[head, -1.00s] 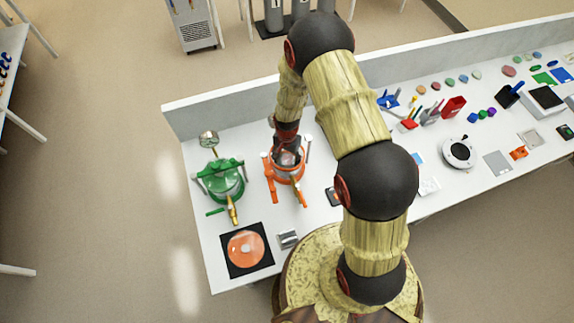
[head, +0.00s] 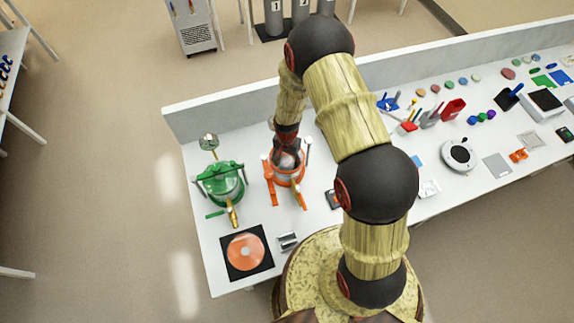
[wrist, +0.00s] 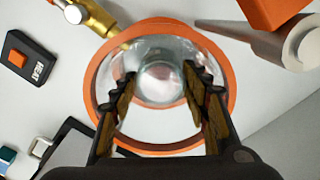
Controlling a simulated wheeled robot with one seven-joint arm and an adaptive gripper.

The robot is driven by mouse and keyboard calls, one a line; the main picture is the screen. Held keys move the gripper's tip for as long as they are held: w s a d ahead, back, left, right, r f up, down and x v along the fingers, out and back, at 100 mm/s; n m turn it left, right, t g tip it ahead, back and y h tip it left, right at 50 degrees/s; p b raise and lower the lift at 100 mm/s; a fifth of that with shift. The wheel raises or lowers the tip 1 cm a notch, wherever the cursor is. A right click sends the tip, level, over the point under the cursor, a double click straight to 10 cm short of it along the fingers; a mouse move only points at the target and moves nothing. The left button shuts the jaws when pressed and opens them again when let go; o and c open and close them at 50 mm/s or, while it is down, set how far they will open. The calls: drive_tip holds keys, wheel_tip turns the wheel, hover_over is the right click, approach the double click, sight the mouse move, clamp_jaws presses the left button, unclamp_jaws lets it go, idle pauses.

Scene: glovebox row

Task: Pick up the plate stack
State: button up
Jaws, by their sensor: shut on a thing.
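The orange-rimmed jar (head: 270,176) stands on the bench in the head view, and its orange ring (wrist: 233,85) fills the middle of the wrist view. A clear, glassy round thing, which looks like the plate stack (wrist: 160,84), is inside the ring. My gripper (wrist: 160,76) reaches down over the jar and is shut on the stack, one finger on each side. In the head view my gripper (head: 287,152) hides part of the stack. I cannot tell whether the stack rests on the jar's floor or is raised.
A green jar (head: 221,180) with a clamp bar stands left of the orange one. A gauge (head: 208,141) is behind it. A black mat (head: 263,264) with an orange disc (head: 246,250) lies in front. A black heat switch box (wrist: 28,62) is nearby. A low wall (head: 240,102) runs behind.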

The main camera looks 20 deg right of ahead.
drive_tip(key=shift+r, duration=0.15)
wheel_tip(320, 180, up, 10)
drive_tip(key=p, duration=0.5)
wheel_tip(320, 180, up, 4)
drive_tip(key=p, duration=0.5)
hover_over(287, 162)
drive_tip(key=shift+r, duration=0.2)
drive_tip(key=shift+w+r+b, duration=0.1)
drive_tip(key=shift+b, duration=0.2)
drive_tip(key=shift+r+b, duration=0.3)
drive_tip(key=shift+r, duration=0.55)
